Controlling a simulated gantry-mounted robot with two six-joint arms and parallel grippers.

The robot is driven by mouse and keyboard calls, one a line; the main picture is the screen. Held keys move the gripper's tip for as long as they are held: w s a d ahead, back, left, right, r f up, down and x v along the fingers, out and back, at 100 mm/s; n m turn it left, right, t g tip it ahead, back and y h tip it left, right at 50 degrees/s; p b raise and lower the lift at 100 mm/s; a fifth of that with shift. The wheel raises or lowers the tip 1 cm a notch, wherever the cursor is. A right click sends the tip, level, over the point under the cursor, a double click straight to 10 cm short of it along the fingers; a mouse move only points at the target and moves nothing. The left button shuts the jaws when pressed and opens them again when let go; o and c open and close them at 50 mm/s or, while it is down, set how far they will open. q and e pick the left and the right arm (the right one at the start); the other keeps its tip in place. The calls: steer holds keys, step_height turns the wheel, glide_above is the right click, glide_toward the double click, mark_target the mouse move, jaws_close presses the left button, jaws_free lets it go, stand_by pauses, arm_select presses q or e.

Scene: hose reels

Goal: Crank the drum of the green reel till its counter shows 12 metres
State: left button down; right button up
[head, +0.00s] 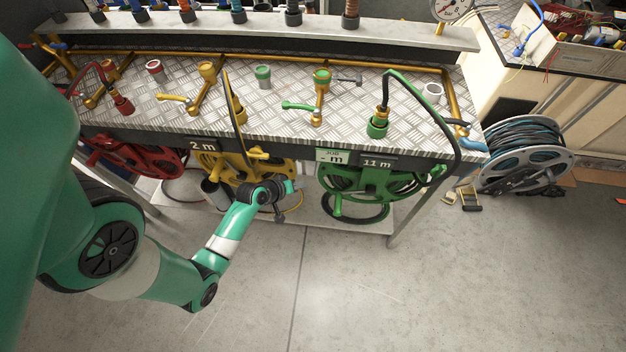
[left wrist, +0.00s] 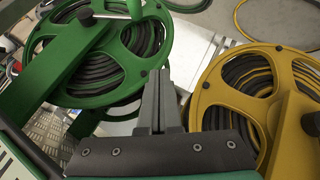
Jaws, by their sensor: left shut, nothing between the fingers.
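The green reel (head: 368,181) hangs under the bench front, right of the middle. Its counter (head: 377,163) reads 11 m. My left gripper (head: 292,187) is shut and empty, in front of the gap between the green and yellow reels. In the left wrist view the shut fingers (left wrist: 162,80) point between the green reel (left wrist: 47,72), wound with dark hose, and the yellow reel. A grey bar (left wrist: 108,13) lies by the green reel's frame at the top; I cannot tell if it is the crank handle. My right gripper is not in view.
The yellow reel (head: 255,168) stands close to my left gripper, its counter (head: 203,146) reading 2 m. It also shows in the left wrist view (left wrist: 214,91). A red reel (head: 135,160) is farther left. A job sign (head: 332,156) shows a dash. The floor in front is clear.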

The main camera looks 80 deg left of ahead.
arm_select(q)
steer(key=w+d+r, duration=0.1)
steer(key=w+d, duration=0.2)
steer(key=w, duration=0.1)
steer(key=d+f+b+x, duration=0.1)
steer(key=d+b+x, duration=0.1)
steer(key=b+x, duration=0.7)
step_height(320, 180, down, 3)
steer(key=shift+w+a+f+m+h, duration=0.15)
steer(key=shift+w+a+m+h, duration=0.25)
steer(key=shift+w, duration=0.6)
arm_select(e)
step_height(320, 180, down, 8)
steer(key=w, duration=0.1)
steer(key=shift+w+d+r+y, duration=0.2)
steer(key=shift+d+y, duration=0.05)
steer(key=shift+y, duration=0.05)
